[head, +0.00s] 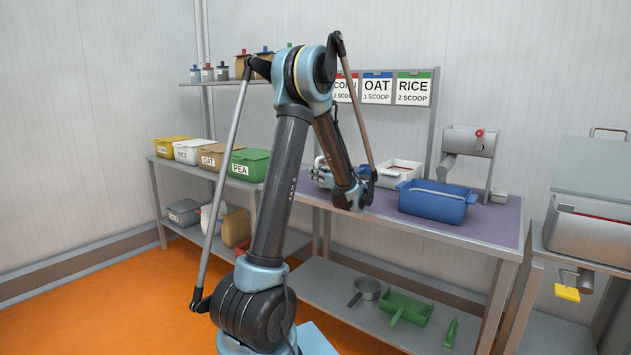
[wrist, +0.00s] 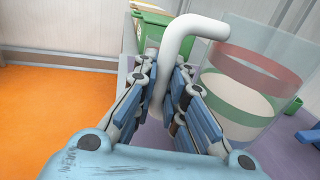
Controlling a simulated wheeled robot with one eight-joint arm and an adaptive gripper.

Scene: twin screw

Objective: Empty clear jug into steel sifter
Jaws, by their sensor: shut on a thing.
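My gripper (wrist: 168,95) is shut on the white handle (wrist: 190,32) of the clear jug (wrist: 250,72) in the wrist view. The jug stands roughly upright to the right of my fingers, with red, green and cream bands showing through its wall. Whether it rests on the bench I cannot tell. In the head view my gripper (head: 324,173) is over the left part of the purple-topped bench, and the jug is not clearly visible. A steel drum with a red-knobbed crank (head: 468,142), possibly the sifter, stands at the bench's back right.
A blue bin (head: 436,202) and a white bin (head: 400,173) stand on the bench (head: 480,224). Labelled boxes, including a green one (head: 250,165), stand on the left shelf. Some bench front is clear.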

